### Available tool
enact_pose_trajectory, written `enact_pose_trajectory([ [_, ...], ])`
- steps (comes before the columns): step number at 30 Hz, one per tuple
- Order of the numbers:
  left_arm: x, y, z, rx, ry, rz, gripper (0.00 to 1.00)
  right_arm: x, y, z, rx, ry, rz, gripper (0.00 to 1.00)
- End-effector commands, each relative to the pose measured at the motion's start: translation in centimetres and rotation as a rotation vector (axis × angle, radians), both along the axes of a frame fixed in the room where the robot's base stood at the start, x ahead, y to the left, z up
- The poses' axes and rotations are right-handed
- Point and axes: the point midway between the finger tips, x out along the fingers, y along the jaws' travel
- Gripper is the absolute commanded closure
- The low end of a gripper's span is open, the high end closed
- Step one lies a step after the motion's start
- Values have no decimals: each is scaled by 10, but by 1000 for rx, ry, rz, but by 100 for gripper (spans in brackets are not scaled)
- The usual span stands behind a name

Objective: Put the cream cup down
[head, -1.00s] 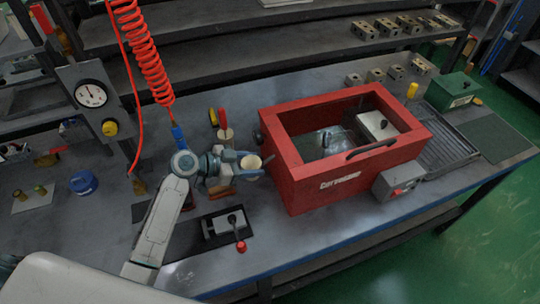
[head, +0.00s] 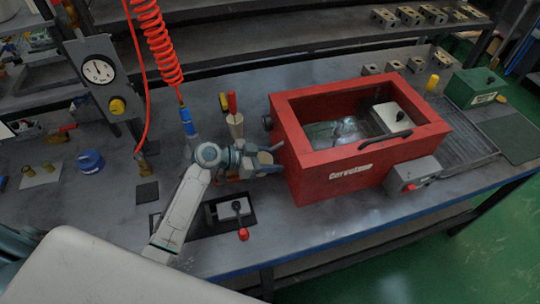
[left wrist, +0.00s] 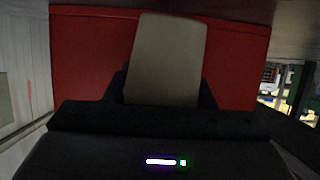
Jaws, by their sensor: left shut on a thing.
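The cream cup (head: 265,158) is between the fingers of my left gripper (head: 271,160), just left of the red box in the head view. Only a small part of it shows there, behind the fingers. In the left wrist view the cup (left wrist: 166,58) is a plain beige shape between the dark jaws, with a red wall behind it. My left gripper is shut on it. Whether the cup touches the table is hidden. My right gripper is not in view.
The open red box (head: 330,181) stands close to the right of the gripper. A tan holder with a red-handled tool (head: 236,124) is behind it. A lever unit with a red knob (head: 236,210) is in front. A dark square pad (head: 147,192) lies left of the arm.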

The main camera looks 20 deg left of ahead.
Motion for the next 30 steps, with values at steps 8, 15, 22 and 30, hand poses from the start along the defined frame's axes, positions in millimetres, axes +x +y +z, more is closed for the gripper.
enact_pose_trajectory([
  [8, 0, 1, -12, 2, -1, 1, 95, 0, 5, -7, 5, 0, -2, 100],
  [15, 0, 1, -12, 2, -1, 0, 95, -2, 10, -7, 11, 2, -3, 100],
  [22, 0, 1, -15, 2, -1, 0, 95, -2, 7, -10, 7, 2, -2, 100],
  [30, 0, 1, -20, 2, -1, 0, 95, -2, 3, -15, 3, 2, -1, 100],
])
